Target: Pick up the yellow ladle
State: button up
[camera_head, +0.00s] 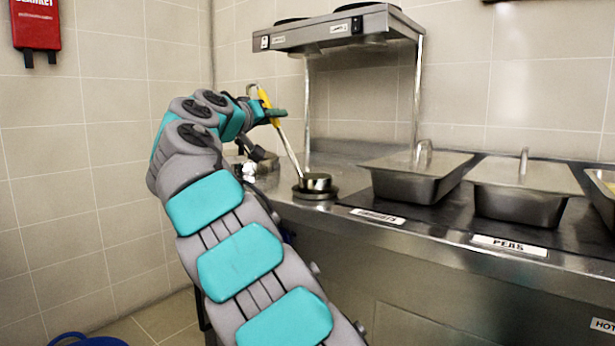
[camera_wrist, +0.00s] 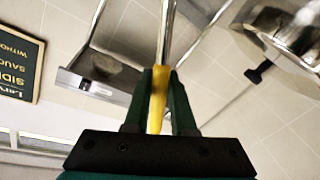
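The yellow ladle (camera_head: 289,150) has a yellow grip at its upper end, a thin metal shaft and a metal bowl. It stands tilted, its bowl low at the counter's left end, over a round metal piece (camera_head: 316,194). I cannot tell whether the bowl touches that piece. My gripper (camera_head: 275,113) is at the yellow grip near the top. In the wrist view the yellow grip (camera_wrist: 157,100) lies between the two dark green fingers of my gripper (camera_wrist: 161,74), which close in on it from both sides.
A steel overhead shelf (camera_head: 340,28) stands on posts behind the ladle. Lidded steel pans (camera_head: 415,180) sit in the counter to the right, with a PEAS label (camera_head: 508,245). A tiled wall (camera_head: 100,180) is on the left. A blue object (camera_head: 88,340) is on the floor.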

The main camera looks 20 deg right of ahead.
grip_shut()
dwell(0.9)
